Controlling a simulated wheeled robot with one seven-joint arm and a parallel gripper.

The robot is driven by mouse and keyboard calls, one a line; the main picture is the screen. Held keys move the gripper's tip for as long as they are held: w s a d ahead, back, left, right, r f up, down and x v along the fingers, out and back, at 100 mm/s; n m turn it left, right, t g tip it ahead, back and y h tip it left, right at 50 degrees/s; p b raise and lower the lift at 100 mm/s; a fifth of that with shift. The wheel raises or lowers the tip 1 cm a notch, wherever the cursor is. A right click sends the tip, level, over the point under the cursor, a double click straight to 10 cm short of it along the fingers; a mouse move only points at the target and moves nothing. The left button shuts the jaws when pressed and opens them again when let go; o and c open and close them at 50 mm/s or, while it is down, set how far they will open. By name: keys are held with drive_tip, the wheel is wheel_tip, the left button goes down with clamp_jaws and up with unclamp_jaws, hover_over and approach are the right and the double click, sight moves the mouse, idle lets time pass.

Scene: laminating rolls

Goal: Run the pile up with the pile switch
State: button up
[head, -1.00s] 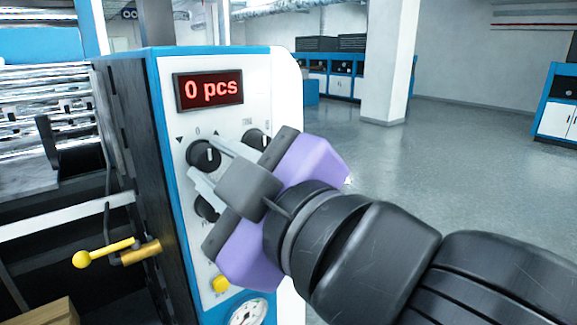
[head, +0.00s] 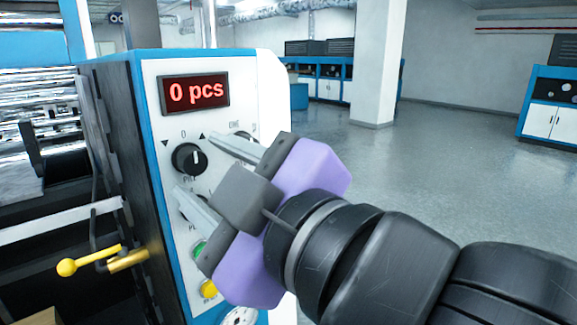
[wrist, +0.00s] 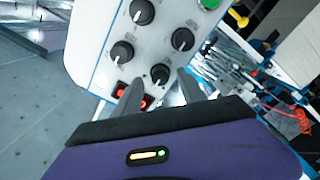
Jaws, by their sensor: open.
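The pile switch (head: 188,158) is a black round knob at the upper left of the white control panel, below the red "0 pcs" display (head: 195,93). Its white mark points up, toward the 0. My gripper (head: 196,165) is open and empty, its two grey fingers pointing at this knob from the right. In the wrist view the panel is upside down, and the pile switch (wrist: 160,74) shows between the fingertips (wrist: 158,78). I cannot tell whether the fingers touch it.
Other knobs sit close by, one at upper right (head: 243,143) and one below, mostly behind a finger. A green button (head: 199,250) and a yellow button (head: 208,289) are lower down. A yellow-handled lever (head: 90,260) sticks out at left. The floor at right is clear.

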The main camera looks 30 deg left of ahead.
drive_tip(key=b+v, duration=0.1)
drive_tip(key=v, duration=0.5)
drive_tip(key=shift+s+d, duration=0.1)
drive_tip(key=shift+s, duration=0.05)
